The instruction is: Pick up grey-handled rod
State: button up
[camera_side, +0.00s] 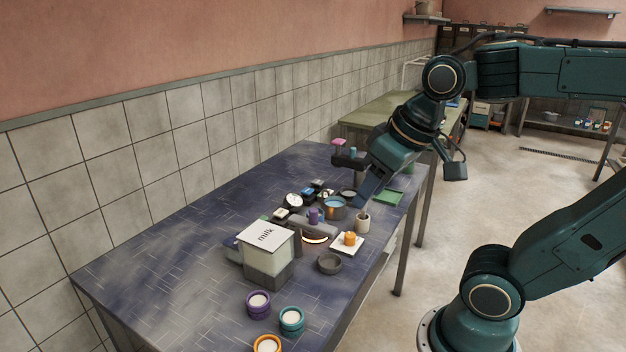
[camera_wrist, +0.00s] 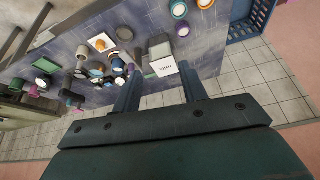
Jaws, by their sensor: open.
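No grey-handled rod can be told for certain. A thin dark upright piece (camera_side: 362,206) shows above a small pale cup (camera_side: 363,223) in the side view, but its handle cannot be made out.
A milk box (camera_side: 265,250) stands mid-table. Near it are an orange piece on a white plate (camera_side: 340,249), a grey bowl (camera_side: 330,264), a blue-filled pot (camera_side: 335,209) and a white dial (camera_side: 293,200). Purple (camera_side: 258,303), teal (camera_side: 291,321) and orange (camera_side: 267,344) jars stand in front. The table's left is bare.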

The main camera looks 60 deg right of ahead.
jog(key=w+d+m+g, duration=0.2)
jog(key=w+d+m, duration=0.2)
jog(key=w+d, duration=0.25)
jog(key=m+g, duration=0.3)
jog(key=m, duration=0.8)
send_over(364, 210)
notch_tip(364, 210, down, 13)
jog(key=shift+d, duration=0.25)
jog(key=shift+f, duration=0.15)
jog(key=shift+w+f, duration=0.1)
jog(key=shift+f, duration=4.1)
jog(key=shift+w+d+f, duration=0.1)
jog(key=shift+f, duration=2.45)
